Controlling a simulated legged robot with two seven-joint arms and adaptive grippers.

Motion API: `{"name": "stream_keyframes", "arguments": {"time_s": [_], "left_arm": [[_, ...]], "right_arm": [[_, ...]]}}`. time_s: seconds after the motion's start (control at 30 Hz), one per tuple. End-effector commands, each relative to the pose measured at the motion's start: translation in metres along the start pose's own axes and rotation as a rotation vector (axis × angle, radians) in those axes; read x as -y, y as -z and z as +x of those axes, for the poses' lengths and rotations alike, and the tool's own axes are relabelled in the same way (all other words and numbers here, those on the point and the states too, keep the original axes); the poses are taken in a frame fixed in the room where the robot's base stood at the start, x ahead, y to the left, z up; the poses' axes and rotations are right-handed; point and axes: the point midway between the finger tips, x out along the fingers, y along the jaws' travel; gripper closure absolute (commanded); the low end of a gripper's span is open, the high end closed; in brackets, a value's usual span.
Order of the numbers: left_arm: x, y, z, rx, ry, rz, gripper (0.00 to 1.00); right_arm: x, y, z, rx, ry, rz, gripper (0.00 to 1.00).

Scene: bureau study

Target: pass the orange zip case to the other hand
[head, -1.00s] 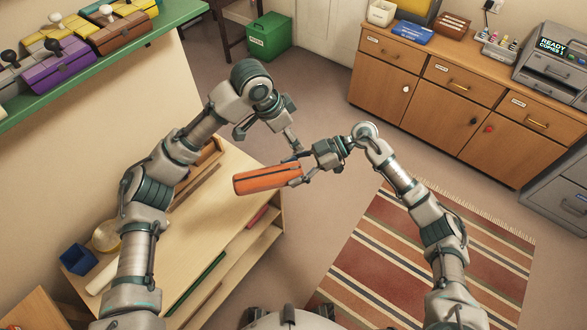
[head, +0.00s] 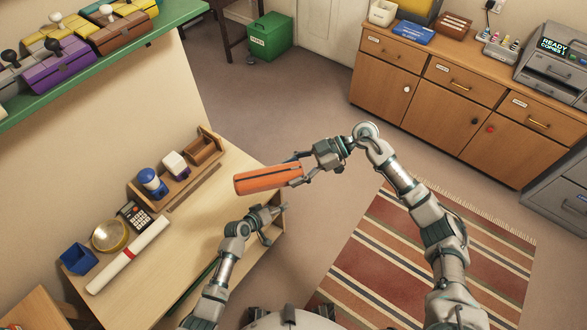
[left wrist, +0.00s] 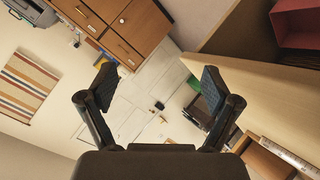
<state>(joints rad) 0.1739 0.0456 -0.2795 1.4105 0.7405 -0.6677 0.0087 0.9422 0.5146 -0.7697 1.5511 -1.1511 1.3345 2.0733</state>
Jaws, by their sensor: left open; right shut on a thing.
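The orange zip case (head: 267,179) is a long orange roll with a dark line along it, lying nearly level in the air in the head view. My right gripper (head: 298,172) is shut on its right end and holds it out past the desk's far right corner. My left gripper (head: 275,221) is open and empty, lower in the picture than the case and apart from it. In the left wrist view my left gripper (left wrist: 158,87) shows its two fingers wide apart with nothing between them. The case does not show in that view.
A striped rug (head: 400,270) lies on the floor at right. Wooden cabinets (head: 440,90) stand behind, with open floor between.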

Motion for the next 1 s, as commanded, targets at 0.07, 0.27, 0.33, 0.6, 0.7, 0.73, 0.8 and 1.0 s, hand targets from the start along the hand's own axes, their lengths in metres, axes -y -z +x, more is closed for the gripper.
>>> {"name": "stream_keyframes", "arguments": {"time_s": [0.07, 0.27, 0.33, 0.6, 0.7, 0.73, 0.8, 1.0], "left_arm": [[0.028, -0.041, -0.007, 0.053, 0.066, 0.014, 0.11], [0.095, -0.138, -0.039, 0.2, 0.238, 0.079, 0.11], [0.116, -0.172, -0.055, 0.256, 0.295, 0.103, 0.11], [0.181, -0.291, -0.132, 0.478, 0.495, 0.206, 0.11], [0.197, -0.324, -0.161, 0.55, 0.549, 0.241, 0.11], [0.201, -0.332, -0.168, 0.568, 0.562, 0.251, 0.11], [0.208, -0.347, -0.183, 0.603, 0.588, 0.27, 0.11], [0.217, -0.367, -0.205, 0.654, 0.624, 0.297, 0.11]], "right_arm": [[0.0, 0.001, 0.0, -0.001, 0.0, 0.0, 0.78], [-0.001, 0.001, 0.001, 0.0, 0.0, 0.0, 0.78], [-0.001, 0.001, 0.001, 0.0, 0.0, 0.0, 0.78], [-0.001, 0.0, 0.0, -0.001, 0.0, 0.0, 0.78], [-0.001, 0.0, 0.0, -0.001, 0.0, 0.001, 0.78], [-0.001, 0.0, 0.0, -0.001, 0.0, 0.001, 0.78], [-0.002, 0.0, 0.0, -0.001, 0.0, 0.001, 0.78], [-0.002, 0.0, 0.0, -0.001, 0.001, 0.001, 0.78]]}}
